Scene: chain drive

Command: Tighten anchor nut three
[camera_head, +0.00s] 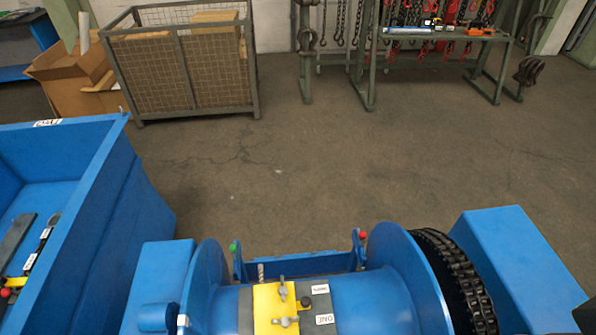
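A blue drum (365,300) lies across the bottom of the head view. A yellow plate (265,305) sits on it with two grey nut-like fittings, an upper one (282,292) and a lower one (285,321). A threaded-looking stud (261,272) stands at the plate's far edge. A dark grey plate (318,303) beside it carries small white labels, one apparently reading "ONE" (325,319). I cannot tell which fitting is anchor nut three; the near part of the drum is cut off by the frame. Neither gripper shows.
A dark chain (458,280) wraps the drum's right end, beside a blue housing (525,270). A blue bin (130,200) holding tools stands left. A mesh crate (185,70) and a bench (440,33) stand behind. The floor between is clear.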

